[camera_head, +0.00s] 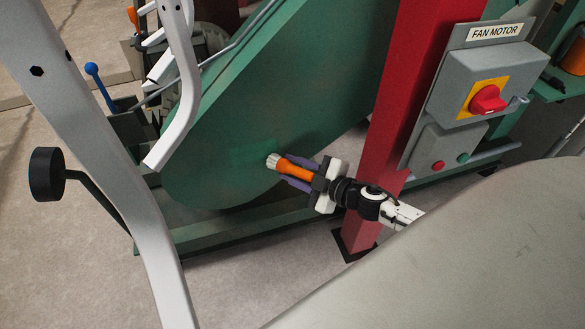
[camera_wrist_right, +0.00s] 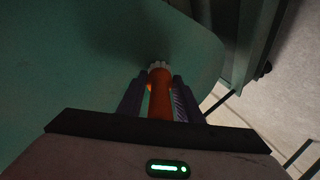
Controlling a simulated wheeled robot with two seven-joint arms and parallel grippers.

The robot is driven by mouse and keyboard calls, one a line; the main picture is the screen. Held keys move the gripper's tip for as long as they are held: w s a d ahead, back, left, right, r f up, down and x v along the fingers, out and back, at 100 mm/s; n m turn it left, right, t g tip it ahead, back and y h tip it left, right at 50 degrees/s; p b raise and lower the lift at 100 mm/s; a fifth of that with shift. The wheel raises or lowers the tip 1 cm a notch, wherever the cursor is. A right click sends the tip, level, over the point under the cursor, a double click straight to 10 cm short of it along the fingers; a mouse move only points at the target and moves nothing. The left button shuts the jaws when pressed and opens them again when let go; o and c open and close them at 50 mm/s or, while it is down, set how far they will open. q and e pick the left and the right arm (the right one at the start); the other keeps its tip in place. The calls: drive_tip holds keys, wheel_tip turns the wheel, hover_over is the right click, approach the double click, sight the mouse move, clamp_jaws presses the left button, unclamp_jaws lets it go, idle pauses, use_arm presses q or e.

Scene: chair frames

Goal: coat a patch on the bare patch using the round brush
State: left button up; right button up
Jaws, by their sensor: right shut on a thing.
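My right gripper (camera_head: 301,176) is shut on the orange handle of the round brush (camera_head: 287,166). The brush points left, with its pale bristle tip at or very near the face of the green guard (camera_head: 225,130); I cannot tell if it touches. In the right wrist view the brush (camera_wrist_right: 160,95) lies between the fingers of the gripper (camera_wrist_right: 158,98), its bristles toward the green surface (camera_wrist_right: 110,50). A slightly different green patch (camera_head: 253,152) shows faintly on the guard left of the bristles. My left gripper is not seen.
A red post (camera_head: 415,80) stands right of the guard, close to my right arm. It carries a grey FAN MOTOR switch box (camera_head: 485,85) with a red knob. White curved frame bars (camera_head: 105,150) and a blue-knobbed lever (camera_head: 101,87) are at left.

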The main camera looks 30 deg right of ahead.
drive_tip(key=shift+w+r, duration=0.1)
drive_tip(key=shift+r, duration=0.05)
drive_tip(key=shift+w+a+p, duration=0.25)
drive_tip(key=shift+a+p, duration=0.15)
drive_tip(key=shift+a, duration=0.7)
drive_tip(key=shift+a, duration=0.15)
drive_tip(key=shift+a, duration=0.2)
drive_tip(key=shift+w+a+p, duration=0.25)
drive_tip(key=shift+a+p, duration=0.1)
drive_tip(key=shift+a, duration=0.4)
